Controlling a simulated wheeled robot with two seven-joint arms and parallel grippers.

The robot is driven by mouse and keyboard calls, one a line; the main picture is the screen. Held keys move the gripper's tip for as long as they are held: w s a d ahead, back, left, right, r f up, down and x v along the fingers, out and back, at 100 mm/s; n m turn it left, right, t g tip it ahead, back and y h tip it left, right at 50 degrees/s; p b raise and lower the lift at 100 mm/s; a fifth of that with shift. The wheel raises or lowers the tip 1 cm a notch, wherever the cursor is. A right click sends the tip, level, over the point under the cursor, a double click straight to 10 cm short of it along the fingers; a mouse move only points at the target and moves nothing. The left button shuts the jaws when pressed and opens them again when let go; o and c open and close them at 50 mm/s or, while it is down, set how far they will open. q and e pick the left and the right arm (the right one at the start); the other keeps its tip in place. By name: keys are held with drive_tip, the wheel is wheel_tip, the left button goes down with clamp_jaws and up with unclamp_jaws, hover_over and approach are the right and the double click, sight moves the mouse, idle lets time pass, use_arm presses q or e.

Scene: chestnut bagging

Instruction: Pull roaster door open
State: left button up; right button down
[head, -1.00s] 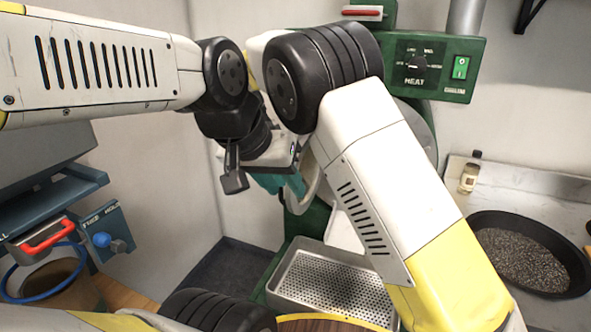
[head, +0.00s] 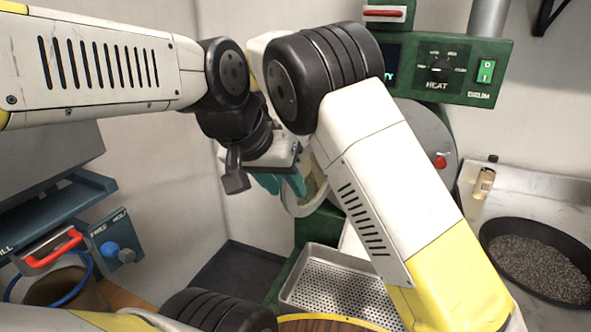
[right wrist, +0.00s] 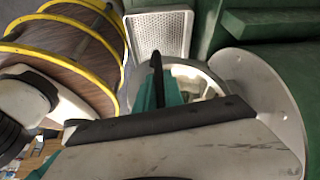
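The roaster is a green machine with a heat panel (head: 437,68). Its grey round front (head: 432,130), with a red knob on it, is partly hidden behind my right arm. A pale curved rim (head: 312,200), which looks like part of the door, shows beside my teal-fingered gripper (head: 282,184). I take this as my right gripper; the arms overlap here. In the right wrist view, teal fingers (right wrist: 155,92) stand beside a pale ring, with a large pale disc (right wrist: 268,100) to the right. Whether they grip the rim is unclear. My left gripper cannot be made out.
A perforated metal tray (head: 340,305) lies low in front of the roaster, near a wooden, yellow-hooped drum (right wrist: 75,60). A black pan (head: 537,268) of dark grains and a small bottle (head: 484,184) stand at right. A blue-rimmed container (head: 85,292) stands at left.

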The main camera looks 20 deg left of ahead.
drive_tip(key=c, duration=1.5)
unclamp_jaws()
drive_tip(key=shift+w+d, duration=0.1)
drive_tip(key=shift+d, duration=0.05)
drive_tip(key=shift+o, duration=0.2)
drive_tip(key=v, duration=0.7)
drive_tip(key=shift+a+r, duration=0.25)
drive_tip(key=shift+r, duration=0.1)
